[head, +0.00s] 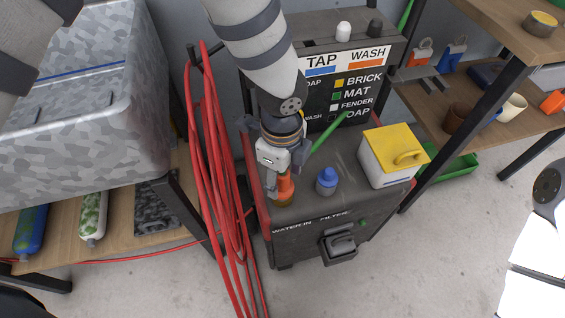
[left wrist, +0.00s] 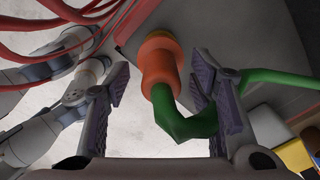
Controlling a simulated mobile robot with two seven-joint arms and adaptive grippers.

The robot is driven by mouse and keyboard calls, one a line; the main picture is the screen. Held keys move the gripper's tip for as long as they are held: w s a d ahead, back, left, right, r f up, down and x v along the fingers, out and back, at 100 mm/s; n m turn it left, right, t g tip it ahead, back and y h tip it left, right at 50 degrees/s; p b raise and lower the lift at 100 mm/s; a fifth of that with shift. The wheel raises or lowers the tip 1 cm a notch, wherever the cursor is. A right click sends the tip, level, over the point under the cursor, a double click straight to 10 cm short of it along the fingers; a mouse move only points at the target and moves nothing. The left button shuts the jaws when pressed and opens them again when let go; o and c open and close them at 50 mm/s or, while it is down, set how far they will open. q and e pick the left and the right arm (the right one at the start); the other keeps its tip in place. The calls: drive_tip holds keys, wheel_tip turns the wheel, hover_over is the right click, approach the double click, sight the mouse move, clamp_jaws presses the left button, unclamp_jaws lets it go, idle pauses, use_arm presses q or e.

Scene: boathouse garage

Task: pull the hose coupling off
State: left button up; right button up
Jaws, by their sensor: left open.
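The orange hose coupling (head: 285,188) sits on the top of the dark wash unit (head: 340,205), above the "WATER IN" label. In the left wrist view the coupling (left wrist: 161,70) has a yellowish ring at its far end. A green hose (left wrist: 186,125) bends away from its near end. The hose (head: 329,133) also shows in the head view, partly hidden by my arm. My left gripper (head: 279,172) is open at the coupling. Its fingers stand on either side of the coupling, with visible gaps. My right gripper is not in view.
A blue-capped fitting (head: 326,181) and a white box with a yellow lid (head: 396,155) stand right of the coupling. Red hose loops (head: 212,170) hang at the left. A shelf (head: 520,130) is at right.

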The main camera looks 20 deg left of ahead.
use_arm(q)
clamp_jaws()
drive_tip(key=c, duration=1)
unclamp_jaws()
drive_tip(key=shift+c, duration=0.2)
clamp_jaws()
drive_tip(key=shift+w+r, duration=0.1)
drive_tip(key=shift+r, duration=0.1)
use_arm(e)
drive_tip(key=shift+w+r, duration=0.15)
use_arm(q)
drive_tip(key=shift+r+p, duration=1.25)
drive_tip(key=shift+r, duration=0.8)
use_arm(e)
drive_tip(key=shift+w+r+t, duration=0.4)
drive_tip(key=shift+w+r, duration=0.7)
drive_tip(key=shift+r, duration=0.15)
use_arm(q)
drive_tip(key=shift+r, duration=0.1)
